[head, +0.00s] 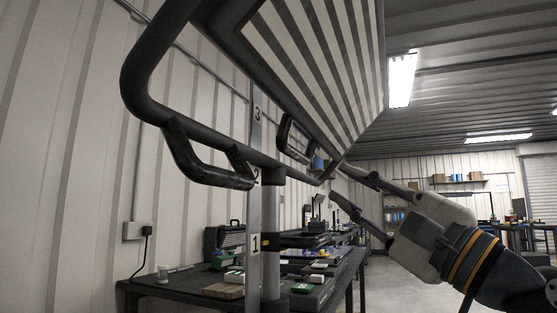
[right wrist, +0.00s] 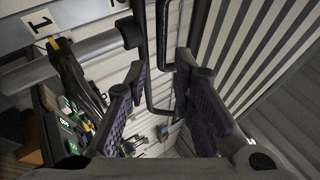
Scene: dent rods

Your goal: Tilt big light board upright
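The big light board (head: 325,60) is a panel with light and dark stripes in a black tube frame (head: 190,20). It leans at a slant high in the head view, on a post (head: 271,210) beside a strip numbered 1 to 3. A black handle (head: 205,172) hangs at its lower left, and a second handle (head: 290,140) is farther along. My right gripper (head: 343,181) is open by the far lower end of the frame. In the right wrist view, dark bars (right wrist: 151,75) show beyond and between its open fingers (right wrist: 160,72); contact cannot be told. My left gripper is out of view.
A dark workbench (head: 190,288) with tools and small parts stands below, along the ribbed wall (head: 60,130). A wall socket with a plug (head: 135,230) is at the left. Open floor (head: 395,285) lies right of the bench.

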